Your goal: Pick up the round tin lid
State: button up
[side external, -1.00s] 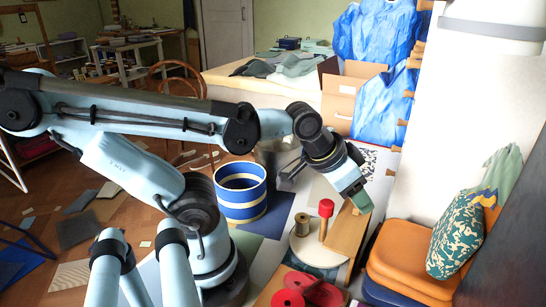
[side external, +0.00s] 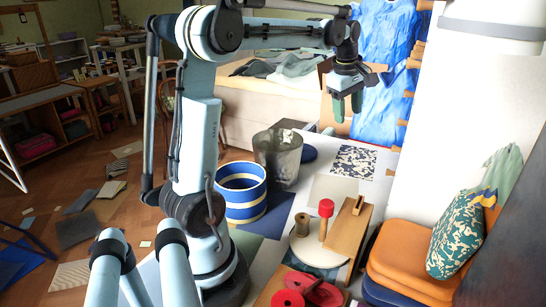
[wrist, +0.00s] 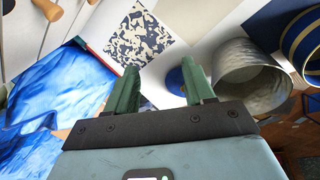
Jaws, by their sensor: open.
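A dark blue round disc, which looks like the tin lid (side external: 309,153), lies flat on the pale surface beside the grey bin. In the wrist view the blue lid (wrist: 175,82) shows between the fingers, partly hidden by the right-hand one. My gripper (side external: 347,106) points down, open and empty, high above the far part of the surface. Its two green fingers (wrist: 162,66) are apart in the wrist view. The gripper is clear of the lid, above and to its right in the side view.
A grey bin (side external: 278,160) stands left of the lid, and a blue-and-cream striped tin (side external: 242,195) stands nearer. A patterned sheet (side external: 354,162) lies to the right. A wooden board (side external: 348,230), a red-topped peg (side external: 326,208) and red discs (side external: 300,281) are nearer. Blue plastic (side external: 378,95) hangs behind.

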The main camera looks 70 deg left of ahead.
jog(key=a+f+n+g, duration=0.2)
jog(key=a+n, duration=0.5)
jog(key=a, duration=0.4)
jog(key=n+h, duration=0.1)
jog(key=n, duration=0.7)
send_over(309, 152)
jog(key=s+a, duration=0.1)
jog(key=s, duration=0.3)
jog(key=shift+g, duration=0.3)
jog(key=f, duration=1.1)
jog(key=shift+w+a, duration=0.1)
jog(key=shift+a, duration=0.1)
jog(key=shift+w+a+f, duration=0.1)
jog(key=shift+w+f, duration=0.05)
jog(key=shift+f, duration=1.25)
jog(key=shift+w+a+f, duration=0.1)
jog(key=shift+w+f, duration=0.05)
jog(key=shift+f, duration=1.25)
grip_shut()
